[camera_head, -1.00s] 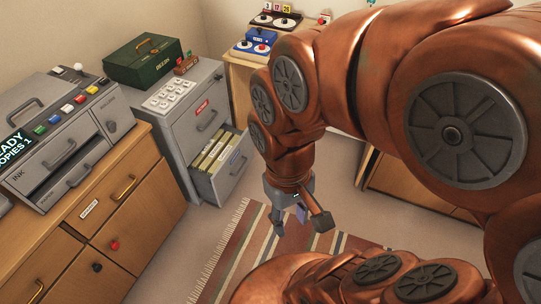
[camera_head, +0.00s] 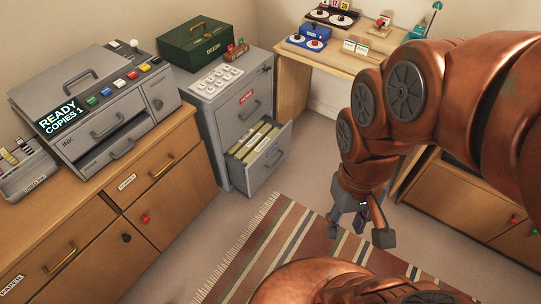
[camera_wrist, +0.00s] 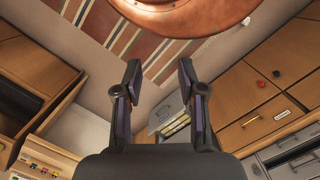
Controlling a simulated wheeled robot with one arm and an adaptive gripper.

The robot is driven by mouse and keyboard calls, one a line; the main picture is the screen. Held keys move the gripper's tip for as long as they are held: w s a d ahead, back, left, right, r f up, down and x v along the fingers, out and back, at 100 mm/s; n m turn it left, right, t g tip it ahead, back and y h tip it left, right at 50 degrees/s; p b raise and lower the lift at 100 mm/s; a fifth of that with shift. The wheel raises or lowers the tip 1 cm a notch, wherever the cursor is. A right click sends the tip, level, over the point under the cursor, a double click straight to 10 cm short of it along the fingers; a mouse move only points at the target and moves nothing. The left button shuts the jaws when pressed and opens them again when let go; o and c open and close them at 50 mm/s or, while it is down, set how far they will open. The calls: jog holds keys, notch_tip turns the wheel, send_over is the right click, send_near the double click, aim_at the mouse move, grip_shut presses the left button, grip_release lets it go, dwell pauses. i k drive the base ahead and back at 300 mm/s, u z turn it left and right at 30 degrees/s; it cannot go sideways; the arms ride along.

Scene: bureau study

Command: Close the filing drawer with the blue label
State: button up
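The grey filing cabinet (camera_head: 222,125) stands against the back wall. Its lower drawer (camera_head: 262,176) is pulled out, with yellow folders inside and a small blue label (camera_head: 272,149) on its front. The upper drawer, with a red label (camera_head: 247,97), is shut. My gripper (camera_head: 362,238) points down above the striped rug, right of the open drawer and apart from it. In the wrist view, my gripper (camera_wrist: 159,70) has its fingers spread with nothing between them.
A wooden sideboard (camera_head: 150,205) with a copier (camera_head: 100,105) stands at the left. A wooden desk (camera_head: 292,85) is at the back, and another wooden cabinet (camera_head: 460,195) is at the right. The striped rug (camera_head: 275,240) and bare floor lie before the filing cabinet.

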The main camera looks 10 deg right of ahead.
aim_at(246, 145)
jog(key=k, duration=0.65)
jog(key=u, duration=0.65)
jog(key=i, duration=1.3)
jog(key=z, duration=0.2)
